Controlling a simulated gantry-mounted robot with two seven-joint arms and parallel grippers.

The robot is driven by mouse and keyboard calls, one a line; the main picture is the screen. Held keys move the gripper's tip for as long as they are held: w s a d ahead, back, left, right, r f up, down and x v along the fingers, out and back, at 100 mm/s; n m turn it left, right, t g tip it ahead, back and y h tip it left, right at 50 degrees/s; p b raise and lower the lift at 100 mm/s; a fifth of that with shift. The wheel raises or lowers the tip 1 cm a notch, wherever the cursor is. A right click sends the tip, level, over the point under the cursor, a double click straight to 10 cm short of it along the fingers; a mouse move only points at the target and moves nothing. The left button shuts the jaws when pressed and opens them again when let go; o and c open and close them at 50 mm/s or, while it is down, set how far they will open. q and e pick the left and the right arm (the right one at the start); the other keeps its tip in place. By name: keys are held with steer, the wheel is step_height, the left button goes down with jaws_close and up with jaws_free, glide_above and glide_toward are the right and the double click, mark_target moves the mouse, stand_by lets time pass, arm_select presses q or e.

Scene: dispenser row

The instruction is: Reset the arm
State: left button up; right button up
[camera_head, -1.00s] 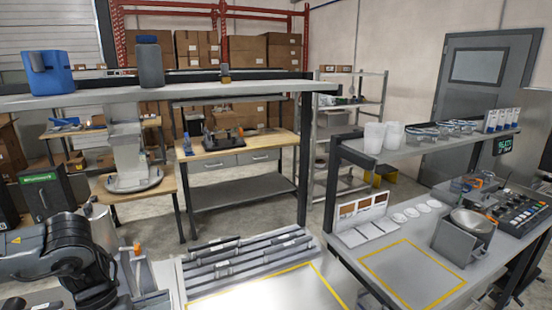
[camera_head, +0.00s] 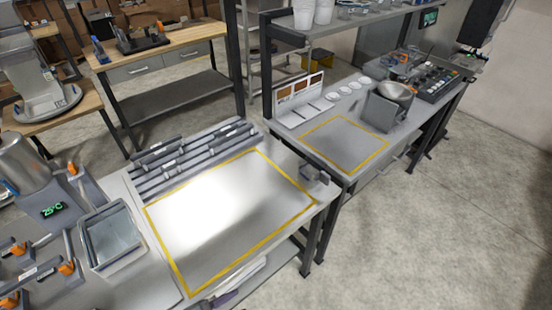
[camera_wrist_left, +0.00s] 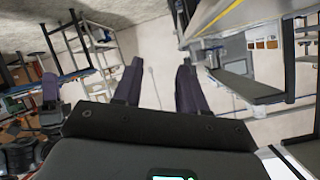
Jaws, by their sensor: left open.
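My left gripper (camera_wrist_left: 160,75) shows in the left wrist view. Its two dark fingers stand apart with nothing between them; the pale floor shows through the gap. The wrist view is tilted, with shelving on its left and bench parts on its right. In the head view, no clearly recognisable part of the left gripper shows.
The bench carries a yellow-outlined work area (camera_head: 178,268), a grooved grey rack (camera_head: 190,160) and a clear-topped bin (camera_head: 112,238). A second bench at right has a yellow-outlined mat (camera_head: 345,143) and a metal bowl (camera_head: 394,90). Both outlined areas are bare.

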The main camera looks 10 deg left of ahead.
arm_select(q)
steer(key=s+a+f+n+g+y+p, duration=0.1)
steer(key=s+a+f+n+g+y, duration=0.2)
steer(key=s+a+n+g+y, duration=0.7)
step_height(320, 180, up, 26)
steer(key=w+d+n+t+h+p, duration=0.1)
steer(key=w+d+t+p, duration=0.1)
steer(key=p, duration=2.4)
steer(key=shift+d+t+h, duration=0.15)
steer(key=shift+t+h, duration=0.25)
steer(key=shift+t, duration=0.3)
